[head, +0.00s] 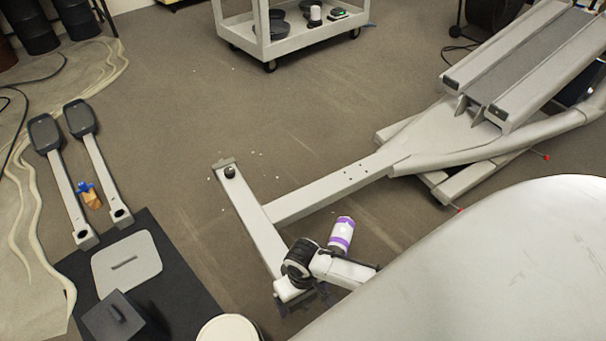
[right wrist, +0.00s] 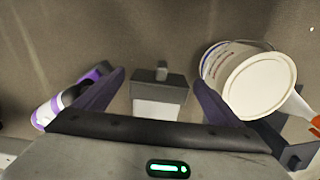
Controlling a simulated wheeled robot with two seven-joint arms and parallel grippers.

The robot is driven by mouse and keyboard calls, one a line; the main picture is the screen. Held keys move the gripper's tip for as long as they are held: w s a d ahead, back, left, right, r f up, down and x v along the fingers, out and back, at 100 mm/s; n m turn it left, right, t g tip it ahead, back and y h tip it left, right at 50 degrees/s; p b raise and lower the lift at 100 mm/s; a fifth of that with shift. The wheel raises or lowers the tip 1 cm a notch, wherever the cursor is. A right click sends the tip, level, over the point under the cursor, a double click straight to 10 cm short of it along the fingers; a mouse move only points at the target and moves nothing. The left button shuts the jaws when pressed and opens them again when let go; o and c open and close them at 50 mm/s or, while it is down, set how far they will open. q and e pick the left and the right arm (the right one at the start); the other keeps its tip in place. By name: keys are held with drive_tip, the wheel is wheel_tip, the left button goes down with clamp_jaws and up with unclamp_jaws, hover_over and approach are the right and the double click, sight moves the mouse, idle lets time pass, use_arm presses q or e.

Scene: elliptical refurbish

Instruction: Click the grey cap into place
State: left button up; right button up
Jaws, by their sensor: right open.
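In the right wrist view a grey cap (right wrist: 160,88) with a small tab on its far side sits against the end of a white bar (right wrist: 158,108). I cannot tell whether it is fully seated. My right gripper (right wrist: 160,82) is open, with its purple-grey fingers apart on either side of the cap and a gap to each. In the head view the right gripper (head: 300,300) is at the near end of the pale crossbar (head: 250,215). My arm hides the cap there. My left gripper is out of view.
A white-and-purple bottle (head: 341,235) is beside my right arm. A white lidded bucket (head: 228,328) is at the bottom, near a dark box (head: 115,315) and a grey plate (head: 127,263) on a black mat. Two pedal arms (head: 70,190) lie left. Open floor lies beyond the crossbar.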

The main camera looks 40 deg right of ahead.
use_arm(q)
drive_tip(key=a+r+p, duration=0.1)
drive_tip(key=s+a+r+n+t+p, duration=0.1)
drive_tip(key=p, duration=0.1)
drive_tip(key=a+r+t+y+p, duration=0.1)
drive_tip(key=p, duration=0.1)
drive_tip(key=shift+s+r, duration=0.15)
drive_tip(key=shift+r, duration=0.25)
use_arm(e)
wheel_tip(320, 180, up, 10)
drive_tip(key=shift+r, duration=0.2)
drive_tip(key=s+d+r+n+t, duration=0.1)
drive_tip(key=s+r+n+t, duration=0.1)
drive_tip(key=s+r, duration=0.5)
drive_tip(key=s+d+r+n+t, duration=0.1)
drive_tip(key=s+r+t, duration=0.1)
drive_tip(key=r, duration=0.8)
drive_tip(key=w+a+f+t+y, duration=0.3)
drive_tip(key=w+a+f+t, duration=0.15)
drive_tip(key=a, duration=0.35)
use_arm(q)
wheel_tip(320, 180, up, 10)
drive_tip(key=a+p, duration=0.1)
drive_tip(key=p, duration=1.6)
drive_tip(key=shift+s+a+f+g+y, duration=0.2)
drive_tip(key=shift+s+a+g+y, duration=0.1)
drive_tip(key=shift+s+a+y, duration=0.1)
use_arm(e)
wheel_tip(320, 180, up, 11)
drive_tip(key=d, duration=0.1)
